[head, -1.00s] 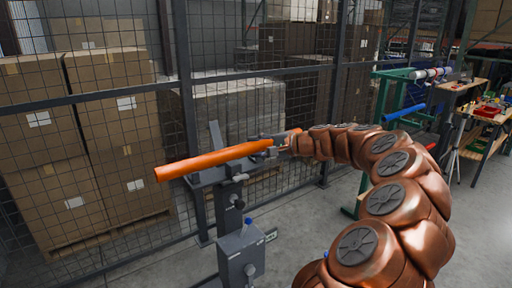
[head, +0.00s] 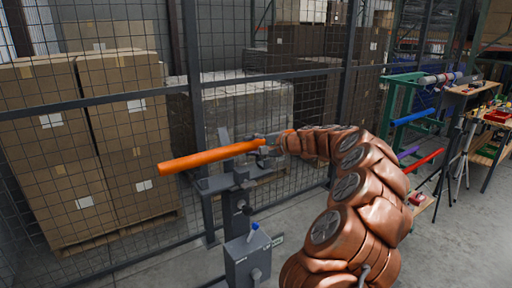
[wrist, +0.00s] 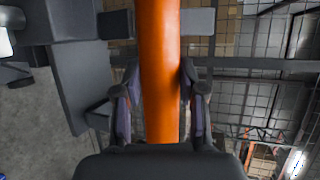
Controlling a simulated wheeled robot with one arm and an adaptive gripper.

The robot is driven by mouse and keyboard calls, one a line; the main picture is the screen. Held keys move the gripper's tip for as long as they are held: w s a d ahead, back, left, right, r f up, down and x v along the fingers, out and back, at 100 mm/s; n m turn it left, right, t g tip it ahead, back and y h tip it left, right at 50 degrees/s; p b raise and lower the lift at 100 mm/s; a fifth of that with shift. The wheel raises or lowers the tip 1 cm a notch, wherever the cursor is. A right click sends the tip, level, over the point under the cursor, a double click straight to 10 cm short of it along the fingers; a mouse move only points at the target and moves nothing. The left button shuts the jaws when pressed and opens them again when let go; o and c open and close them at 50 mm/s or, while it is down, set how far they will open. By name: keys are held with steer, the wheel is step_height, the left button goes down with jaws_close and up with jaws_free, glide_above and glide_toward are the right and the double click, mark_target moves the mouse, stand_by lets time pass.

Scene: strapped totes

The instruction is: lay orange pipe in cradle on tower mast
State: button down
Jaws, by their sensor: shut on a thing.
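The orange pipe (head: 212,156) is held roughly level above the grey tower mast (head: 237,215), its free end pointing left. My gripper (head: 268,146) is shut around the pipe near its right part. In the wrist view the pipe (wrist: 160,50) runs straight up between the two fingers of my gripper (wrist: 160,105). The grey cradle (head: 216,183) at the mast's top lies below and behind the pipe in the head view. Grey metal parts also show behind the pipe in the wrist view. I cannot tell whether pipe and cradle touch.
A mesh fence (head: 130,100) stands close behind the mast, with stacked cartons (head: 125,130) beyond it. A grey box (head: 247,260) is on the mast's lower part. At right, a green rack (head: 395,105) holds a blue pipe (head: 413,117). Floor at lower left is clear.

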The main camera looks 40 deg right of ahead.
steer(key=shift+w+r, duration=0.1)
steer(key=shift+w, duration=0.3)
steer(key=shift+w+d+f, duration=0.1)
steer(key=shift+w+f, duration=0.1)
steer(key=shift+f, duration=0.1)
steer(key=shift+f+b, duration=2.7)
steer(key=shift+f, duration=0.6)
steer(key=c, duration=0.6)
jaws_free()
steer(key=shift+s, duration=0.1)
steer(key=v, duration=1.2)
